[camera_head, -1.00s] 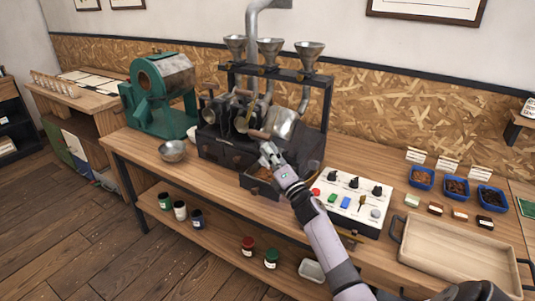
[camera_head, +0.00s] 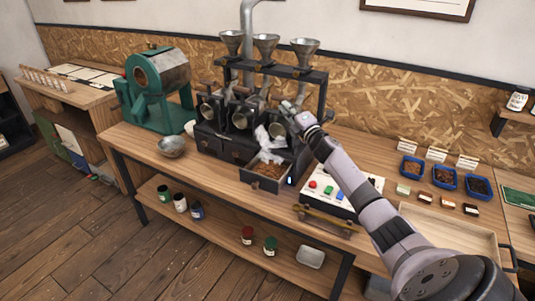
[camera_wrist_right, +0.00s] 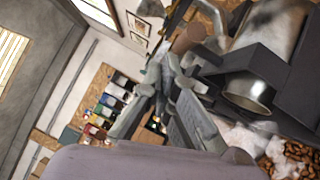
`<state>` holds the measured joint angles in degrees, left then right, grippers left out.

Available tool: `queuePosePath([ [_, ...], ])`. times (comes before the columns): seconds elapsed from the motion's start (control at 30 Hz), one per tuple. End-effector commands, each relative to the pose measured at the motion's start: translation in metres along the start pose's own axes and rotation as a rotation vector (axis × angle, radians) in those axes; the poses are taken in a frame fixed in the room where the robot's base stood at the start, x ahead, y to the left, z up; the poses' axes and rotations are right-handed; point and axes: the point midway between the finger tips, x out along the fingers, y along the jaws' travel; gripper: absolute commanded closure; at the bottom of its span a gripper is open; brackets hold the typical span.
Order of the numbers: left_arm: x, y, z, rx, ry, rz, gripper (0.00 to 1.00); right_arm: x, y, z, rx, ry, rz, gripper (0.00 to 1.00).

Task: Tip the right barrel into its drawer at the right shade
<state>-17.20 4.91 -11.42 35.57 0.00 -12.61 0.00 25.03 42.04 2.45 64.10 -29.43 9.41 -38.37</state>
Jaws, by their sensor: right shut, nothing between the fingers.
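The right barrel (camera_head: 277,126) is a metal cylinder on the dark roaster stand. In the right wrist view the barrel (camera_wrist_right: 248,88) is tilted, its open mouth towards the drawer side. The right drawer (camera_head: 262,182) is pulled out below it and holds brown beans (camera_head: 270,169). White vapour (camera_head: 268,138) hangs between barrel and drawer. Beans (camera_wrist_right: 300,155) also show at the wrist view's lower right. My right gripper (camera_head: 288,107) is shut and empty, up beside the right barrel. A brown handle (camera_wrist_right: 190,38) shows near its fingers; contact is unclear. My left gripper is out of view.
Two more barrels stand left of the right one, under metal funnels (camera_head: 265,45). My right arm partly covers the button panel (camera_head: 330,192). Blue sample trays (camera_head: 445,176) and a wooden tray (camera_head: 455,235) lie right. A metal bowl (camera_head: 171,147) stands left.

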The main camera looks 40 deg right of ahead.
Motion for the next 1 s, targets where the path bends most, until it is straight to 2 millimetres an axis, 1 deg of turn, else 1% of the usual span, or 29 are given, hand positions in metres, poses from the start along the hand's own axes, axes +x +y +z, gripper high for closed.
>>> queuePosePath([
  [0.03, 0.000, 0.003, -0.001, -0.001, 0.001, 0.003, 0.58, 0.004, 0.002, 0.006, 0.016, -0.001, -0.016, 1.00],
  [0.2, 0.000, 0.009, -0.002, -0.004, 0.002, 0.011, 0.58, 0.010, -0.001, 0.015, 0.045, -0.002, -0.029, 1.00],
  [0.33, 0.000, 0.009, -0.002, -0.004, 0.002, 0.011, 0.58, 0.013, -0.001, 0.019, 0.044, -0.001, -0.028, 1.00],
  [1.0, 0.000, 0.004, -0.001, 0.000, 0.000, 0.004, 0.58, 0.015, -0.002, 0.021, 0.042, 0.001, -0.028, 1.00],
])
